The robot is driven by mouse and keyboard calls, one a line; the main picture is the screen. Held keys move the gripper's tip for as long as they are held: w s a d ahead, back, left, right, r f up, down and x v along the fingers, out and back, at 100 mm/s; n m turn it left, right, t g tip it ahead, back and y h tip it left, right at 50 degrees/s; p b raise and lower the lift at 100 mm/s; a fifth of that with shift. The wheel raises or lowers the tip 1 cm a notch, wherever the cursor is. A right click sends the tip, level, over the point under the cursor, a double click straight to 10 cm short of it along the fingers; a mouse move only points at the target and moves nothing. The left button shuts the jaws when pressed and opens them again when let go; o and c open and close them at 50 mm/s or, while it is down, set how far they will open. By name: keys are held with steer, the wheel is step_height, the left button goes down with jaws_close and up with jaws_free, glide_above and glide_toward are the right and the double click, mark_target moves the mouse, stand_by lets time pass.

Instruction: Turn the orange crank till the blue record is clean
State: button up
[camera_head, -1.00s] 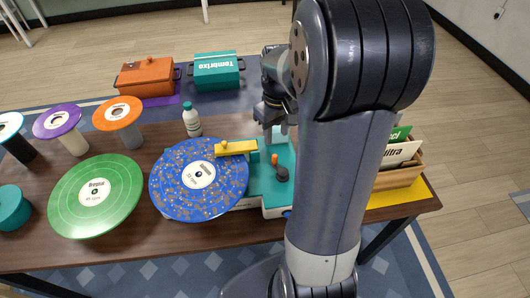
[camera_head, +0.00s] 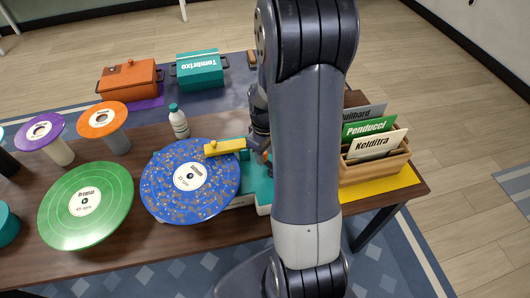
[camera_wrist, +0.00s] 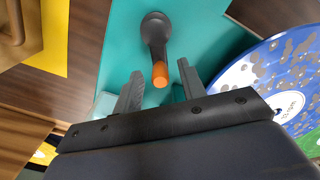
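The blue record (camera_head: 206,203) lies on the teal machine (camera_head: 264,185), its face covered with brownish-grey specks; it also shows at the right of the wrist view (camera_wrist: 275,75). A yellow bar (camera_head: 225,147) reaches over its edge. The crank is a dark grey arm (camera_wrist: 156,35) with an orange knob (camera_wrist: 160,75) on the machine's top; in the head view my arm hides most of it. My gripper (camera_wrist: 161,80) is open, with the orange knob between its fingertips in the wrist view. I cannot tell whether the fingers touch it. My gripper is mostly hidden in the head view.
A green record (camera_head: 62,213) lies left of the blue one. A white bottle (camera_head: 179,124) stands behind it. Orange (camera_head: 127,80) and teal (camera_head: 200,72) boxes stand beyond the table. A wooden crate (camera_head: 383,168) of sleeves is at the right.

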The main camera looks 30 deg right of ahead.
steer(key=shift+f, duration=0.4)
jaws_close()
